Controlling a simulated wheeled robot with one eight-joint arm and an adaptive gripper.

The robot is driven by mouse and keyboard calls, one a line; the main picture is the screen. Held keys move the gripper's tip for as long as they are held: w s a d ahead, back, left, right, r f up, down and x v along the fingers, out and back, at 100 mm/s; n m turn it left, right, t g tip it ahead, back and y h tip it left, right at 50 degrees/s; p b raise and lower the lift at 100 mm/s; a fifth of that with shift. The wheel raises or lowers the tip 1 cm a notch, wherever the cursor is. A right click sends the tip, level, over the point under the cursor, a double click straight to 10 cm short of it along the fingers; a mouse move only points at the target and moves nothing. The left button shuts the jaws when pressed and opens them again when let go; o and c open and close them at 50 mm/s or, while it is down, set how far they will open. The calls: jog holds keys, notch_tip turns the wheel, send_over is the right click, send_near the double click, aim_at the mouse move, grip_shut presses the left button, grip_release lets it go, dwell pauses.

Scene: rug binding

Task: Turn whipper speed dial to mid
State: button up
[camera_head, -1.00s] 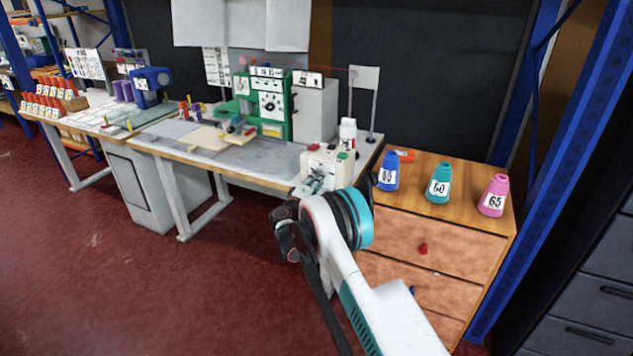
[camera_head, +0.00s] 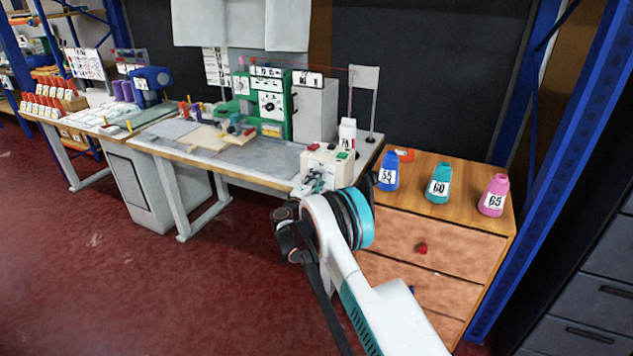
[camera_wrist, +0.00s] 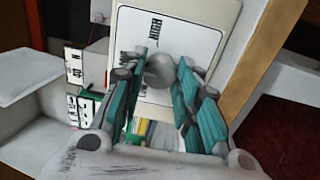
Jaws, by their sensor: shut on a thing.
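The whipper (camera_head: 334,160) is a small cream box with a red and a green button on top, standing at the right end of the long work table. Its speed dial (camera_wrist: 159,71) is a round grey knob on a white label plate (camera_wrist: 200,42) in the wrist view. The plate reads HIGH at its upper part; other print is partly hidden by a finger. My gripper (camera_wrist: 163,62) has its teal fingers on either side of the dial and is shut on it. In the head view my gripper (camera_head: 316,182) is at the whipper's front, and the dial is hidden.
A wooden drawer cabinet (camera_head: 455,232) stands close on the right, carrying blue (camera_head: 388,172), teal (camera_head: 438,183) and pink (camera_head: 494,195) cones. A green machine (camera_head: 272,105) stands farther back on the table. The red floor (camera_head: 110,260) at left is open.

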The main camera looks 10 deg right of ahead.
jog(key=o, duration=1.1)
jog(key=shift+c, duration=0.2)
jog(key=shift+a, duration=0.1)
jog(key=v, duration=1.2)
